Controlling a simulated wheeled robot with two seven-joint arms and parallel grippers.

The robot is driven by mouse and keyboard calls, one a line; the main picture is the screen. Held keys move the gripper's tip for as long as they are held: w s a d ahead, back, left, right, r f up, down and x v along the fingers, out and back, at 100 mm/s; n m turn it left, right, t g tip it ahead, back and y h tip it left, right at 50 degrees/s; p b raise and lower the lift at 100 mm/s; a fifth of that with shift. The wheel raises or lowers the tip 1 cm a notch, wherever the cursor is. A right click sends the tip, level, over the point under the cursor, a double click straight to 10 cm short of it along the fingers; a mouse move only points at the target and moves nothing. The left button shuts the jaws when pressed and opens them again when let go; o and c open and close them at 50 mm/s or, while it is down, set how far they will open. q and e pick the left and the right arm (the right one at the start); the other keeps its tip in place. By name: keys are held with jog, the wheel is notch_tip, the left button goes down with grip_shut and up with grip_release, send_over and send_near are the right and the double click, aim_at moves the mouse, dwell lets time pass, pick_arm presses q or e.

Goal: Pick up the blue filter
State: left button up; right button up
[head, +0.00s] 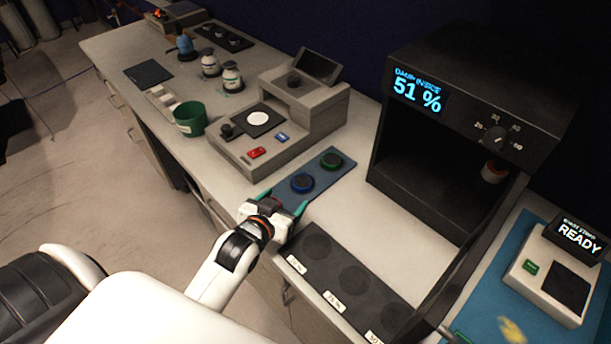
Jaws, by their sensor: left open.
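The blue filter (302,183) is a round disc with a blue rim and dark centre. It lies on a blue-grey strip (317,175) on the bench, beside a similar green-rimmed disc (331,161). My left gripper (284,202) is open, with its teal fingertips at the near end of the strip, just short of the blue filter. Nothing shows between the fingers, and the filter looks apart from them. My right gripper is not clearly seen.
A grey instrument (290,115) with a raised head stands behind the strip. A black chamber (440,180) reading 51 % stands to the right. A dark tray (335,262) with round recesses lies in front. A green cup (190,118) and bottles stand further left.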

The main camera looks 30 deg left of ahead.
aim_at(302, 181)
pick_arm(q)
jog(key=x, duration=0.3)
jog(key=shift+w, duration=0.1)
jog(key=shift+w+f+p, duration=0.15)
jog(key=shift+w+p, duration=0.25)
jog(key=shift+w, duration=0.15)
jog(key=x, duration=0.1)
jog(key=p+x, duration=0.1)
jog(key=x, duration=0.2)
jog(key=shift+w+d+r, duration=0.1)
jog(key=shift+w+r, duration=0.05)
jog(key=shift+r, duration=0.1)
jog(key=shift+w+f, duration=0.2)
jog(key=shift+w, duration=0.15)
pick_arm(e)
jog(key=shift+s+d+r, duration=0.1)
jog(key=shift+s+r, duration=0.15)
jog(key=shift+r, duration=0.35)
jog(key=shift+s+d+r, duration=0.1)
jog(key=shift+s+r, duration=0.1)
jog(key=shift+r, duration=0.4)
jog(key=shift+s, duration=0.1)
pick_arm(q)
jog(key=shift+s, duration=0.1)
jog(key=shift+c, duration=1.2)
jog(key=c, duration=0.8)
pick_arm(e)
jog(key=shift+s, duration=0.15)
